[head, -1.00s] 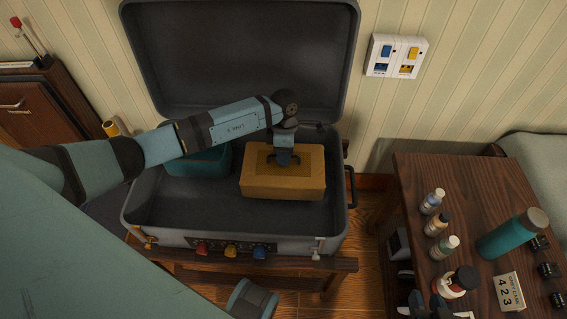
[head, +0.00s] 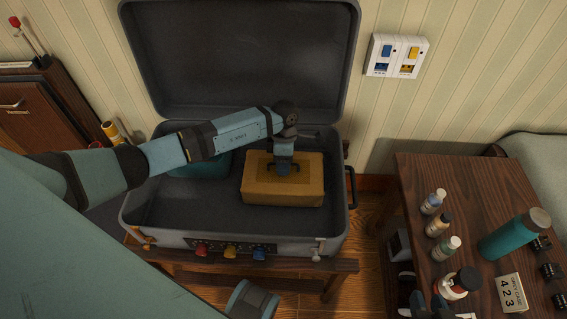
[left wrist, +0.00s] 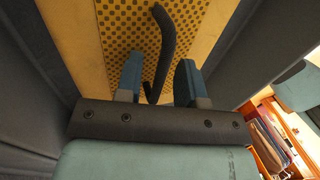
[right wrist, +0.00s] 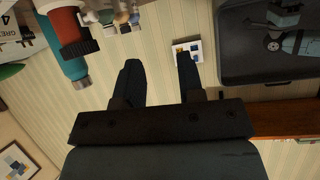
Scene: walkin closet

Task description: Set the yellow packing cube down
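The yellow packing cube (head: 284,194) lies flat in the right part of the open grey suitcase (head: 250,222). It looks at rest on the suitcase floor. Its dark strap handle sticks up from the mesh top, and the cube fills the upper left wrist view (left wrist: 105,35). My left gripper (head: 284,172) is over the cube's top. In the left wrist view its fingers (left wrist: 158,80) stand apart on either side of the handle (left wrist: 162,45), with a gap on both sides. My right gripper (right wrist: 157,75) is open and empty, away from the suitcase near the wooden table.
A teal packing cube (head: 198,165) lies at the suitcase's left, partly hidden by my left arm. The raised lid (head: 240,60) stands behind. The wooden table (head: 415,180) at right holds small bottles, a teal bottle (head: 515,234) and a number block (head: 511,293). The suitcase's front floor is clear.

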